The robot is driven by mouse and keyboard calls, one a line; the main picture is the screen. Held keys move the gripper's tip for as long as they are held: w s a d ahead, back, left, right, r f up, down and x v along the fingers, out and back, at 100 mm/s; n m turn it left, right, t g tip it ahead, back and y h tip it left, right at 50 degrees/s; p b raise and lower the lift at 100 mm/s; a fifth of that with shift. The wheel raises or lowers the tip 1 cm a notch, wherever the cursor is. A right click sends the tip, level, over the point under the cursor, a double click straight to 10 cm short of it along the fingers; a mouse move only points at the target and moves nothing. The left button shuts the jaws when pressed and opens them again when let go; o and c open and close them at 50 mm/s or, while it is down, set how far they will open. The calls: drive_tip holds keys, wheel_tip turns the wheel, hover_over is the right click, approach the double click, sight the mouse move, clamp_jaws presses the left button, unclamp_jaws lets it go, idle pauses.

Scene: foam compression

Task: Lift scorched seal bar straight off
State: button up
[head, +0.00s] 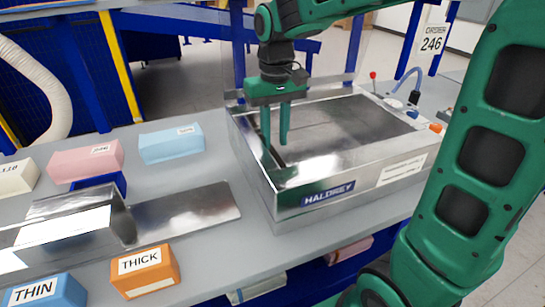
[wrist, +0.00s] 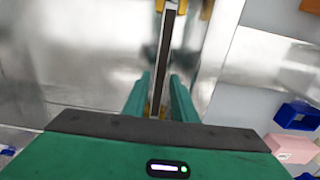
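The seal bar is a narrow strip, dark along its top with a pale side. In the wrist view the seal bar (wrist: 165,45) runs away from me between my fingers, with yellow-orange parts near its ends. In the head view only a short dark piece (head: 280,164) shows, inside the left edge of the silver machine (head: 330,178). My gripper (head: 275,142) points down over that left side; it also shows in the wrist view (wrist: 158,95). Its green fingers are apart, one on each side of the bar, with gaps visible. I cannot tell how far the fingertips are above the bar.
Left of the machine are a metal plate (head: 190,214), a metal hood (head: 75,225), and pink (head: 85,160) and light-blue (head: 171,145) blocks. An orange THICK block (head: 145,272) and blue THIN block (head: 45,292) lie in front. Small fittings (head: 412,113) stand on the machine's right side.

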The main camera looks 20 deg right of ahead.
sight(275, 153)
wheel_tip(275, 153, down, 4)
drive_tip(key=shift+s+f, duration=0.1)
drive_tip(key=shift+c, duration=0.3)
clamp_jaws()
